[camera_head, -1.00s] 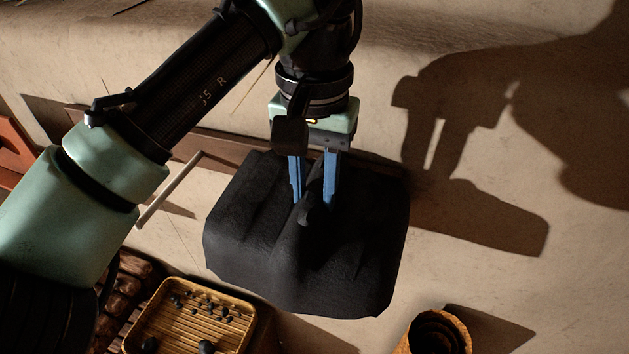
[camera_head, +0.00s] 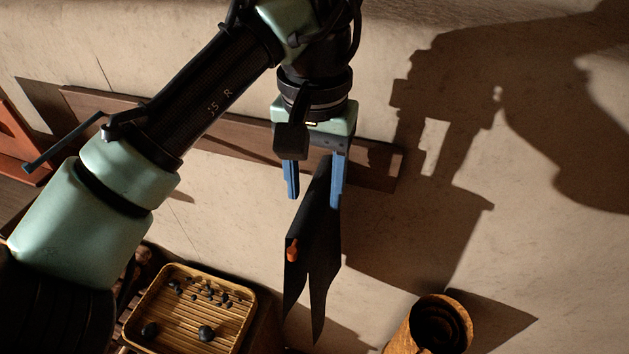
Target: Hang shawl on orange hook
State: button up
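The black shawl (camera_head: 313,245) hangs folded and narrow below my gripper, with two tails pointing down. An orange knob-like tip (camera_head: 292,250), which looks like the end of the orange hook, shows against the shawl's left side. The rest of that hook is hidden by the cloth. My gripper (camera_head: 315,192) is above the shawl with its two blue fingers spread apart. The shawl's top edge lies between the fingers, close to the right one. A clear gap separates it from the left finger. I cannot tell whether the right finger touches the cloth.
A brown wooden board (camera_head: 230,138) runs along the pale wall behind my gripper. A wicker tray (camera_head: 190,306) with dark pebbles is at the lower left. A round brown container (camera_head: 437,325) stands at the lower right. A red-orange object (camera_head: 20,143) is at the left edge.

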jog(key=shift+o, duration=0.5)
